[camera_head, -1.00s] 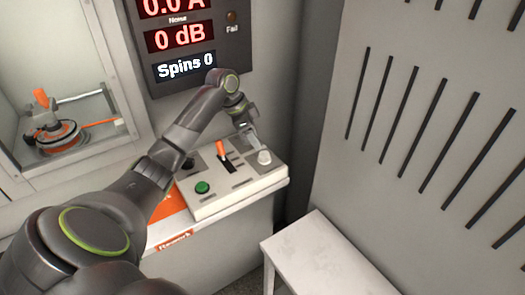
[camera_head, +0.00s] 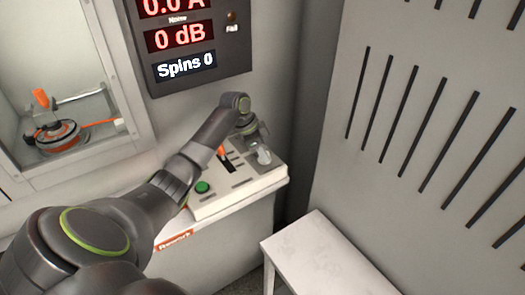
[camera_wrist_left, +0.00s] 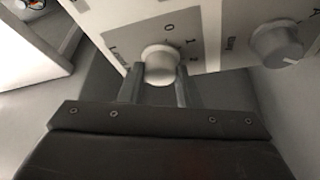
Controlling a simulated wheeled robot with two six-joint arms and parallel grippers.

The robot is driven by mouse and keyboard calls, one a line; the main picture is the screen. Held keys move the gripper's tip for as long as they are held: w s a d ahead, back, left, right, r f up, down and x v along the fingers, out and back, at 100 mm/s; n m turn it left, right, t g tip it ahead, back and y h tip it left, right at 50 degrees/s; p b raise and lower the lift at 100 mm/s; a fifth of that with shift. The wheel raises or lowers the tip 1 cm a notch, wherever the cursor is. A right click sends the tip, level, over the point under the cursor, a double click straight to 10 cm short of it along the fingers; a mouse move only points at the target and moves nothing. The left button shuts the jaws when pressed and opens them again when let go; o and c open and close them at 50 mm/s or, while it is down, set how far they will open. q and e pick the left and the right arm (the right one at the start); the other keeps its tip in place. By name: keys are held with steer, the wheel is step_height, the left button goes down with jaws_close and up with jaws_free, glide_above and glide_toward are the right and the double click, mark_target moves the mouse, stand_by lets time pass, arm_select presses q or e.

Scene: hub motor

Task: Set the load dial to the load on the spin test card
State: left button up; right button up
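The control box (camera_head: 240,195) carries a white round dial at its right end. My left gripper (camera_head: 263,156) is over that end and partly covers it in the head view. In the left wrist view a pale dial knob (camera_wrist_left: 160,64) sits between the two fingertips of my left gripper (camera_wrist_left: 160,80), with the tips close at both sides. I cannot tell whether they press on it. Figures including 0, 1 and 2 stand around the knob; the word beside it and its pointer are not clear. I see no spin test card. My right gripper is out of view.
A second grey knob (camera_wrist_left: 277,43) stands to the right in the wrist view. The box also has an orange lever (camera_head: 221,152) and a green button (camera_head: 202,187). The display panel (camera_head: 195,45) reads "Spins 0". A motor (camera_head: 58,137) sits behind a window. A white stand (camera_head: 325,255) is at lower right.

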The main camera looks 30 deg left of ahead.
arm_select(q)
steer(key=c, duration=0.3)
steer(key=shift+r+m, duration=0.1)
steer(key=shift+m, duration=0.6)
steer(key=shift+w+m+g+h, duration=0.1)
steer(key=shift+m+g+h, duration=0.3)
steer(key=shift+m, duration=0.3)
steer(key=m+g, duration=0.1)
steer(key=m, duration=0.2)
steer(key=shift+w+a, duration=0.1)
steer(key=shift+m+g+h+b, duration=0.3)
steer(key=shift+m+g+b, duration=0.1)
steer(key=shift+m, duration=0.5)
steer(key=shift+c, duration=0.2)
